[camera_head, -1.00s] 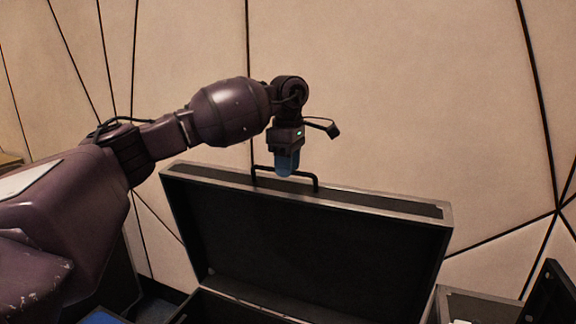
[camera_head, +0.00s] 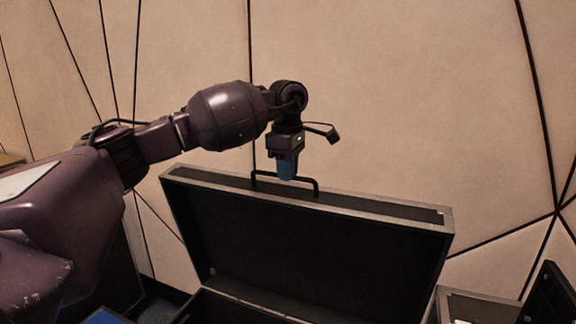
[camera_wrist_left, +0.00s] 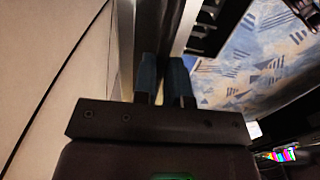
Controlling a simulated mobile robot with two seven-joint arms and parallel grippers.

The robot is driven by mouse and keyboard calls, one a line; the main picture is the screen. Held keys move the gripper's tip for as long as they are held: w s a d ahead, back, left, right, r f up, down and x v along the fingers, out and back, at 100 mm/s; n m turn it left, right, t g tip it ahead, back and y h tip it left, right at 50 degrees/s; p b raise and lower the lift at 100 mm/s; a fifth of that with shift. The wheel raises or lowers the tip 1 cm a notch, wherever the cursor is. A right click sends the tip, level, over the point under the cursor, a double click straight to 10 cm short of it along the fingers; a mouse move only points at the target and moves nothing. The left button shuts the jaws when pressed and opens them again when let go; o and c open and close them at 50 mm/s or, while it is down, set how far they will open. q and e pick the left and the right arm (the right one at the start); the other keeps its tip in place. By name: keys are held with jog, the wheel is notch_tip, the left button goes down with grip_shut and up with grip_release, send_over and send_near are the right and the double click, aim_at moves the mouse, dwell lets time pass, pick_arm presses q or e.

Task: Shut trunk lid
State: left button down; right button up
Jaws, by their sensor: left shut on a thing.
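The trunk lid (camera_head: 325,245) stands raised and open, dark inside with a grey metal rim. A black handle (camera_head: 316,186) sits on its top edge. My left gripper (camera_head: 286,176) is at the handle from above, its blue fingers shut on the handle bar. In the left wrist view the two blue fingertips (camera_wrist_left: 162,66) point at the dark lid edge; the handle between them is hard to make out. The trunk body (camera_head: 225,306) shows only in part at the bottom of the head view. My right gripper is in neither view.
A panelled beige wall (camera_head: 400,90) stands close behind the lid. Another open dark case (camera_head: 552,295) is at the lower right. A patterned blue floor (camera_wrist_left: 265,55) shows in the left wrist view.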

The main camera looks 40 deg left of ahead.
pick_arm(q)
jog(key=s+d+f+p, duration=0.2)
jog(key=s+f, duration=0.2)
jog(key=s, duration=0.5)
jog(key=s+d+f+t+p, duration=0.1)
jog(key=s+f, duration=0.4)
jog(key=s, duration=0.5)
jog(key=s+d+f+t+p, duration=0.1)
jog(key=s+d+f+p, duration=0.2)
jog(key=s, duration=0.7)
jog(key=shift+s+d+f+y, duration=0.3)
jog(key=shift+d+f, duration=0.4)
jog(key=shift+d, duration=0.15)
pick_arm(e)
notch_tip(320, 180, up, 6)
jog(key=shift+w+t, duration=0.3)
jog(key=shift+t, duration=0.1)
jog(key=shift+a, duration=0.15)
